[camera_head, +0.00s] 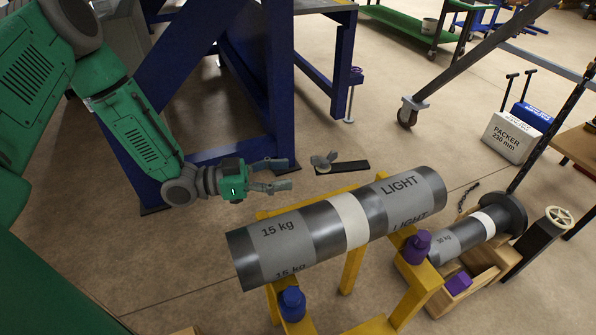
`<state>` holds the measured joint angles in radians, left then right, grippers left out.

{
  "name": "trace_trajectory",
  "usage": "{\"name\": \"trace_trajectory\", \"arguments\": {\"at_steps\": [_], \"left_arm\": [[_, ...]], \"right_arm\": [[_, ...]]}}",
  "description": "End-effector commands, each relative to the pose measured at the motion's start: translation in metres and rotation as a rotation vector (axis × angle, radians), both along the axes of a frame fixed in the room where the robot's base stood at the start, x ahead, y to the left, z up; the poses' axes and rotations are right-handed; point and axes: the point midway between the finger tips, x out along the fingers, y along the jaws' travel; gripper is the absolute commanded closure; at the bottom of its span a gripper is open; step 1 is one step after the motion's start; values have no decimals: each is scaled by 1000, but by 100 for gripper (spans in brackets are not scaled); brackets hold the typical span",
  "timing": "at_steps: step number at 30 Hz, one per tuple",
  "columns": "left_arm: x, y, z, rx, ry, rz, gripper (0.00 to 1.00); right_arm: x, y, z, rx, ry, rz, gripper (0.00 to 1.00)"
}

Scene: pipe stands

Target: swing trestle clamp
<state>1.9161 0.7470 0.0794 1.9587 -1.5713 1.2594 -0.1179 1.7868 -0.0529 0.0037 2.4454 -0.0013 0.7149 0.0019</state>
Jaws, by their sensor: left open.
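A grey pipe (325,238) marked "15 kg" and "LIGHT", with a white middle band, lies across a yellow trestle (352,270). A blue knob-like part (292,303) sits on the trestle's near left end and a purple one (417,246) on its right side. I cannot tell which part is the clamp. My left gripper (281,175) is open and empty, above and behind the pipe's left half in the picture, its fingers pointing right. It appears apart from the pipe. My right gripper is not in view.
A blue steel frame (281,90) stands behind my left arm. A dark flat plate (343,167) with a grey part lies on the floor. A second pipe (460,236) rests on wooden blocks at right. A caster wheel (407,113) and white box (511,137) stand farther back.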

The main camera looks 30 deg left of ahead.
Motion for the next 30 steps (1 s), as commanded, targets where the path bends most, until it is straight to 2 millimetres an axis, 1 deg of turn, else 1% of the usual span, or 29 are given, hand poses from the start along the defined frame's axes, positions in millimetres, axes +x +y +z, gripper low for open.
{"name": "trace_trajectory", "arguments": {"at_steps": [8,9,11,12,14,17,23,30], "left_arm": [[-1,2,0,-1,-1,0,57],[-1,2,0,-1,-1,0,64],[-1,2,0,-4,3,0,85],[0,2,0,-10,11,-2,99],[3,3,-1,-31,39,-6,100],[13,6,-3,-98,128,-20,100],[43,9,-5,-298,408,-66,100],[77,9,-3,-529,782,-124,100]], "right_arm": [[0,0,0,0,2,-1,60],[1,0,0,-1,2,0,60],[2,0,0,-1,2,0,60],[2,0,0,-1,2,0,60],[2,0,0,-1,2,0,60],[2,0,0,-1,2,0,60],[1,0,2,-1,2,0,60],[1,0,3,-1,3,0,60]]}}
